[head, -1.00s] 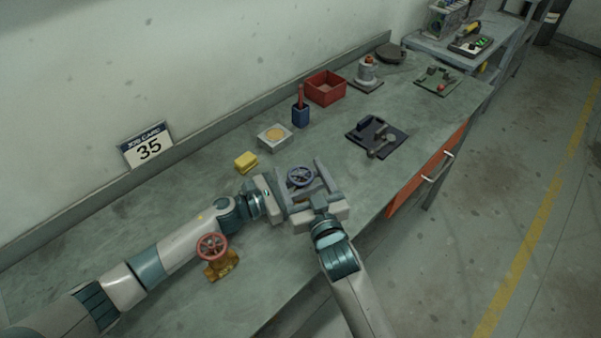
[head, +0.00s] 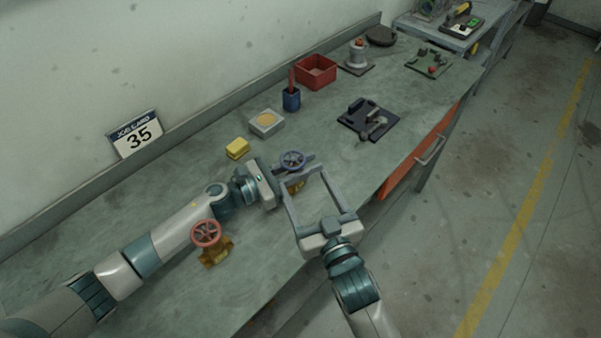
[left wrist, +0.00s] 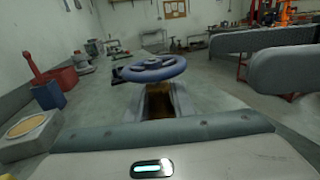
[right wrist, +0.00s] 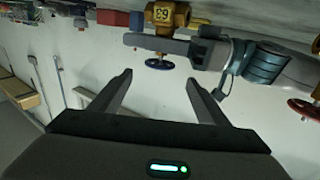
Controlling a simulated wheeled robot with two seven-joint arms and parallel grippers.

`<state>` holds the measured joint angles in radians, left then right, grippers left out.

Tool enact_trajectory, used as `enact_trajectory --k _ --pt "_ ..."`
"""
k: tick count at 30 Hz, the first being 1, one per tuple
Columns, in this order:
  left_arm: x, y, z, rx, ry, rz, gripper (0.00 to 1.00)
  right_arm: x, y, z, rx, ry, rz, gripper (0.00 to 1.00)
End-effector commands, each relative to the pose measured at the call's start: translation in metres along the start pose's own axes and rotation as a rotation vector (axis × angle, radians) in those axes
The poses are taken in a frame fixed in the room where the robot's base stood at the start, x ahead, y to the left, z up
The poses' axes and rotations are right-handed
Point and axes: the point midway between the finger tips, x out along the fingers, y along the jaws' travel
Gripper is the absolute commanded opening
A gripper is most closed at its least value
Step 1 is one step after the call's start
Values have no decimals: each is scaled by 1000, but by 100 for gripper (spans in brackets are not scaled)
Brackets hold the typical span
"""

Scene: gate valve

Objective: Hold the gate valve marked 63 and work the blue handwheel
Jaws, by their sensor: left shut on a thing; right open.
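The brass gate valve (head: 297,186) with the blue handwheel (head: 293,161) stands on the bench. In the right wrist view its body (right wrist: 168,14) bears a mark that looks like 63, seen upside down, with the blue handwheel (right wrist: 150,64) below it. My left gripper (head: 290,176) is shut on this valve, below the handwheel; its fingers hide part of the body. In the left wrist view the handwheel (left wrist: 152,69) is just beyond the palm. My right gripper (head: 304,175) is open and empty, its fingers pointing toward the valve, apart from the wheel.
A second brass valve with a red handwheel (head: 206,233) stands beside my left forearm. A job card reads 35 (head: 138,137).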

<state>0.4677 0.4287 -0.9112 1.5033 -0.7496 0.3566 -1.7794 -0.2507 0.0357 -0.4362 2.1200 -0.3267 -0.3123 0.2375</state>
Motion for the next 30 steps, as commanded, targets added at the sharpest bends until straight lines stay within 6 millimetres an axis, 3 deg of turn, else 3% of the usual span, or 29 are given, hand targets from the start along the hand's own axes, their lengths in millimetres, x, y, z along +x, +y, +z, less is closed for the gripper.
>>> enact_trajectory --k 6,20,21,23,30 --pt "-1 -2 -6 -3 8 0 0 -21 0 0 1 1 0 69" --pt "-1 -2 -6 -3 8 -1 0 -24 0 0 0 2 0 69" --pt "-1 -2 -6 -3 8 -1 27 -24 0 0 0 2 0 69" --pt "-1 -2 -6 -3 7 -1 41 -24 0 0 0 2 0 69" --pt "0 -1 -2 -1 3 -1 44 -24 0 -1 0 2 0 69"
